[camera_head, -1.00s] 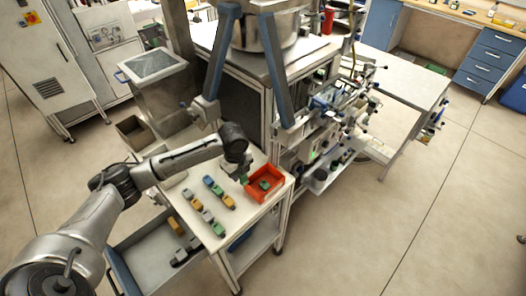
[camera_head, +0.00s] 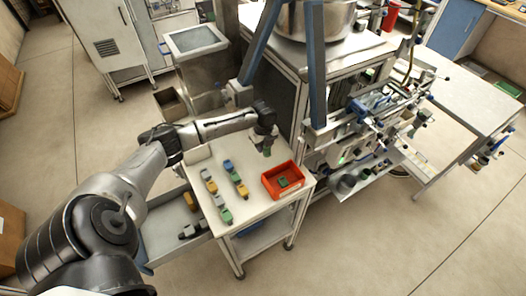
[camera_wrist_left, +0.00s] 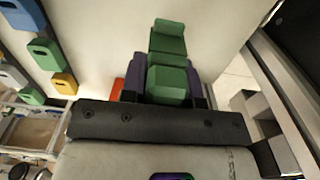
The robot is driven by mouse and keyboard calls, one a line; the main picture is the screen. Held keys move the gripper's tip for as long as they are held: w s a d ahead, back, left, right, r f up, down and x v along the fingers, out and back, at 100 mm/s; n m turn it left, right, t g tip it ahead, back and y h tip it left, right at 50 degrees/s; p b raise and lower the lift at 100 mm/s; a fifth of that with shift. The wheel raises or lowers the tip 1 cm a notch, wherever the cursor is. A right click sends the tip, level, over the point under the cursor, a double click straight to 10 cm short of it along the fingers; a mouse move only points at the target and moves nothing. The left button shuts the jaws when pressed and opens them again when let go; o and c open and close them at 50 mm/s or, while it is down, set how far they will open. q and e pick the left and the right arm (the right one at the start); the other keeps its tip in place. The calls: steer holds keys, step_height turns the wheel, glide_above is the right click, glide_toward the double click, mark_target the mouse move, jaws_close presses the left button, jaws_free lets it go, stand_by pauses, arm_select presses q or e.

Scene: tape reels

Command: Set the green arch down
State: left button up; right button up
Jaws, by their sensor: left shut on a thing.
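My left gripper (camera_head: 266,146) is shut on the green arch (camera_wrist_left: 168,62) and holds it over the back part of the white table. In the left wrist view the arch sits between the two dark fingers, with part of it sticking out beyond them. In the head view only a small green bit of it (camera_head: 267,152) shows under the gripper. Whether it touches the tabletop I cannot tell. My right gripper is not in view.
Several blue, yellow, green and grey blocks (camera_head: 238,178) stand in rows left of the bin. An open drawer (camera_head: 165,232) lies left of the table.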

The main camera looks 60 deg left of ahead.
arm_select(q)
steer(key=shift+a+f, duration=0.15)
steer(key=shift+a, duration=0.05)
steer(key=shift+f, duration=1.95)
steer(key=shift+f, duration=0.15)
steer(key=o, duration=0.9)
steer(key=shift+o, duration=0.2)
step_height(320, 180, up, 12)
steer(key=shift+r, duration=0.15)
